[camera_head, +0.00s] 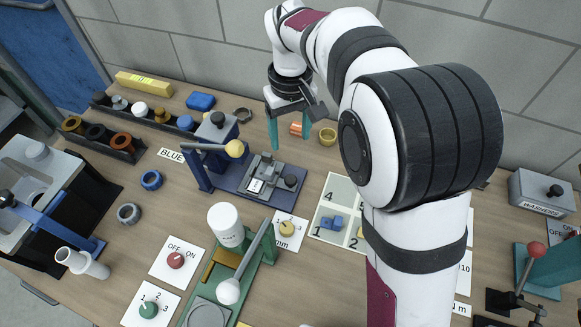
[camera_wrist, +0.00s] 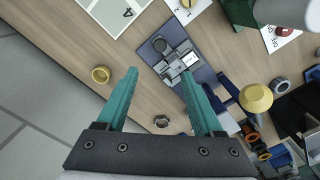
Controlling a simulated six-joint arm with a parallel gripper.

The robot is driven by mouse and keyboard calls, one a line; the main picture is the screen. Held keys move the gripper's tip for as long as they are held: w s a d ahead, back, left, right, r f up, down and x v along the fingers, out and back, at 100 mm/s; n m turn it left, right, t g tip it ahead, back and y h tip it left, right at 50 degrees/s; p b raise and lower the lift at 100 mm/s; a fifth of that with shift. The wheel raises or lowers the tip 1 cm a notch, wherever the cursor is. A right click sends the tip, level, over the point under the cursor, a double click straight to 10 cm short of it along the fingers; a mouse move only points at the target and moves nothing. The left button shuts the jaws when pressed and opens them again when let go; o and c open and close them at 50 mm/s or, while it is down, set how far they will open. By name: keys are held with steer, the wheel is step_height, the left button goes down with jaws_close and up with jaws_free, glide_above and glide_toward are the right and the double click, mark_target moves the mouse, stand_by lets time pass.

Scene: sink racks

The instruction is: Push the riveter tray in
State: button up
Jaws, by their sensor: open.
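A blue lever press, seemingly the riveter (camera_head: 217,150), stands left of centre in the head view, its lever ending in a yellow knob (camera_head: 235,148). A grey tray (camera_head: 272,172) with a dark round knob (camera_head: 291,180) lies on its blue base, reaching out to the right of the upright. The tray also shows in the wrist view (camera_wrist: 176,60), with a small pale piece in it. My gripper (camera_head: 289,132) is open and empty, pointing down above the table behind the tray and apart from it. Its teal fingers also show in the wrist view (camera_wrist: 159,75).
A numbered mat (camera_head: 340,190) lies right of the tray. A green press (camera_head: 227,262) stands in front. Bare table lies between the mat and the tray.

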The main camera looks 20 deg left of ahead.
mark_target(290, 179)
step_height(290, 179, down, 16)
steer(key=shift+r, duration=0.2)
jaws_close()
stand_by(1.4)
